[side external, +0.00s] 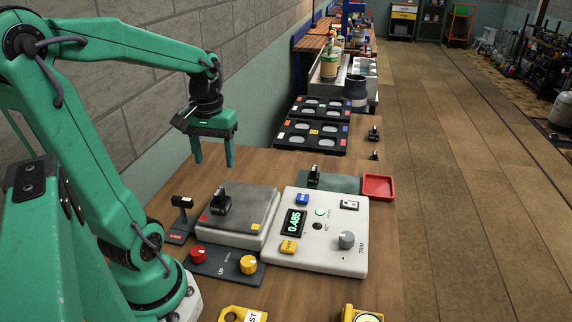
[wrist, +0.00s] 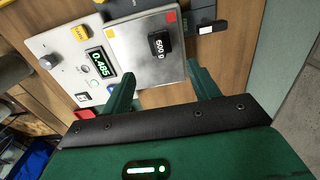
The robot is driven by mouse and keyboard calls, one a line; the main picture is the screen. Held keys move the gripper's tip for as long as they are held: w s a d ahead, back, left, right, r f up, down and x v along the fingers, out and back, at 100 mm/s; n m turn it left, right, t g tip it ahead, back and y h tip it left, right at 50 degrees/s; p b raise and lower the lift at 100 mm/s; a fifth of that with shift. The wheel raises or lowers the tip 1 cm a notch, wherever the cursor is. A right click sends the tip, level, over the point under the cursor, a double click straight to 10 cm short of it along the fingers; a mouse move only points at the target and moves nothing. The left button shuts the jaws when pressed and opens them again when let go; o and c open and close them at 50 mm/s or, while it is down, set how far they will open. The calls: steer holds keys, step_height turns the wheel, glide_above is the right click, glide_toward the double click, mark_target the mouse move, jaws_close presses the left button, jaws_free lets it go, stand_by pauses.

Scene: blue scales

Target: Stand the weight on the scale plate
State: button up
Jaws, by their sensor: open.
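The black weight (side external: 222,203) is on the grey scale plate (side external: 250,213), near the plate's left part in the side view. In the wrist view the weight (wrist: 159,45) shows a "500 g" label, and the plate (wrist: 125,40) lies around its foot. The weight looks upright. My gripper (side external: 213,163) is open and empty, above and beyond the plate's far edge, apart from the weight. In the wrist view its two fingers (wrist: 160,82) are spread, with the weight beyond the gap between them. The scale's display (side external: 294,223) reads 0.485.
The white control panel (side external: 330,235) has several knobs and buttons. A dark switch box (side external: 225,263) with red and yellow knobs sits in front. A red tray (side external: 378,187), a dark green mat (side external: 343,184) and black slotted trays (side external: 312,136) lie behind. A small black stand (side external: 183,205) is left of the plate.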

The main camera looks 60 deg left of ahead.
steer(key=d+r+m+t, duration=0.2)
steer(key=d+m, duration=0.2)
steer(key=d, duration=0.3)
steer(key=w+d+r+m+t, duration=0.1)
steer(key=d+m+t, duration=0.2)
steer(key=d+m, duration=0.2)
steer(key=d, duration=0.3)
steer(key=shift+r+t, duration=0.3)
steer(key=shift+r, duration=0.05)
